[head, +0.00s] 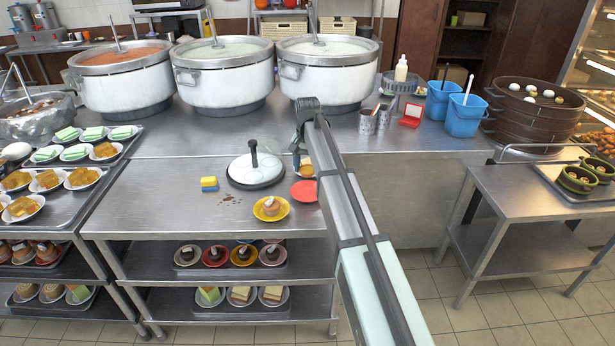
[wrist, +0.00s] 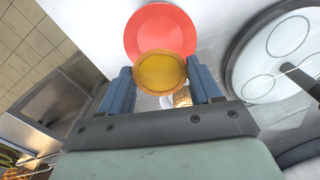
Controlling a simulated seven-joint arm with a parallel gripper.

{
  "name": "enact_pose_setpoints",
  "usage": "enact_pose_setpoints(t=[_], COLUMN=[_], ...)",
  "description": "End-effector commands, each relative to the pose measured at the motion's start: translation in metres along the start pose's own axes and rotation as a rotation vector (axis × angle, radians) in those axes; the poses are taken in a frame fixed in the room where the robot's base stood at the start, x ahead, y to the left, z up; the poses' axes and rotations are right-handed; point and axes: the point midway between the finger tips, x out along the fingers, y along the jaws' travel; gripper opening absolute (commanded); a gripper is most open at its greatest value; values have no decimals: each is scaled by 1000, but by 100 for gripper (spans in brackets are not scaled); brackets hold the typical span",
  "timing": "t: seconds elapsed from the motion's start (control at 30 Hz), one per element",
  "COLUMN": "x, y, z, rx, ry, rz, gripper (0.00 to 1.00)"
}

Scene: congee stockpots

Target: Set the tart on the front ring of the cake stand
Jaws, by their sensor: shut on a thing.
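The tart (wrist: 159,74), a round golden disc with a darker rim, sits between the two blue fingers of my gripper (wrist: 160,84) in the wrist view. The fingers are shut on its sides. A red plate (wrist: 160,30) shows beyond it, with no visible food; it is also in the head view (head: 304,192), partly beside my arm. The cake stand (head: 240,178) is a white disc with a dark rim and upright black handle, left of my gripper. In the wrist view it (wrist: 283,50) is at the right, with bare ring outlines. My arm hides much of the gripper in the head view.
A yellow plate with a pastry (head: 270,207) stands in front of the cake stand. A yellow-and-blue sponge (head: 209,184) lies left of it. Large pots (head: 225,80) line the back. The tabletop at the front left is mostly clear.

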Motion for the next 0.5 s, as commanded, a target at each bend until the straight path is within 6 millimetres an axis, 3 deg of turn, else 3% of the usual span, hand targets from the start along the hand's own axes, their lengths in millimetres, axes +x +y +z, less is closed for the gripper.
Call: enact_pose_setpoints(t=[0.23,0.5], x=[-16,-38], y=[-25,-105], z=[13,15], rx=[-34,-116], ry=[2,16], rz=[-1,-10], gripper=[34,34])
